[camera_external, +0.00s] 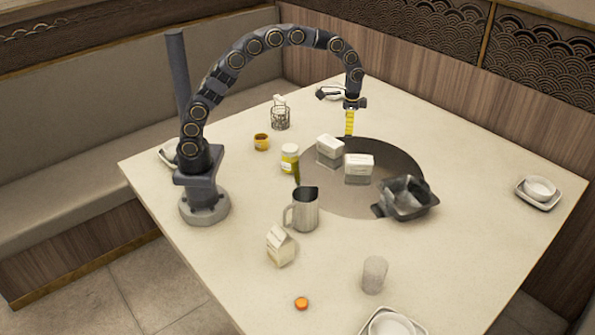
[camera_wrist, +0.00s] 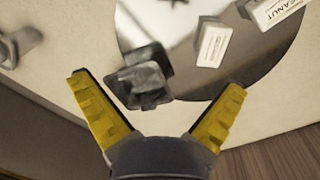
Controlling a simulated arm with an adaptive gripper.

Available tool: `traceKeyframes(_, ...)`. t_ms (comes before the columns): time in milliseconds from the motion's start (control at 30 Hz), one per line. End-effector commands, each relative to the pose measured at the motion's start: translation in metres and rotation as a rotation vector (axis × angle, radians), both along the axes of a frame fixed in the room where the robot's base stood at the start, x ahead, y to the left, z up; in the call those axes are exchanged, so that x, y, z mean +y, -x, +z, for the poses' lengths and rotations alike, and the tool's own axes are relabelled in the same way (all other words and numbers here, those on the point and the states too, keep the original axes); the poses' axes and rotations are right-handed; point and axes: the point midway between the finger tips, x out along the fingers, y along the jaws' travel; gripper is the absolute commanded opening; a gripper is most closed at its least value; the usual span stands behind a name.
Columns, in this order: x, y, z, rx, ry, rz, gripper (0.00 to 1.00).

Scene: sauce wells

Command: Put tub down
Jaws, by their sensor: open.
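Two white box-shaped tubs stand on the dark round plate (camera_external: 385,158) in the table's middle. The left tub (camera_external: 330,146) is by the plate's left edge. The right tub (camera_external: 358,164) is close beside it. In the wrist view, one labelled tub (camera_wrist: 214,43) lies upper right, and another (camera_wrist: 274,11), with "PEANUT" lettering, is cut off by the top edge. My gripper (camera_external: 349,129) is above the table near the plate's far edge, beyond both tubs and apart from them. Its yellow fingers are spread in the wrist view (camera_wrist: 160,108), with nothing held between them.
A dark square dish (camera_external: 407,198) is at the plate's right edge. A yellow-labelled jar (camera_external: 290,158), metal pitcher (camera_external: 304,211), carton (camera_external: 280,247) and wire caddy (camera_external: 280,115) stand to the left and front. The table's right side has free room.

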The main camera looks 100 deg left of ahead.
Motion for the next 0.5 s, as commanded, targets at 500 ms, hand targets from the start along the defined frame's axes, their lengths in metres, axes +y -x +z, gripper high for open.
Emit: traceKeyframes(500,-0.115,0.214,0.08,0.082,-0.029,-0.014,1.0)
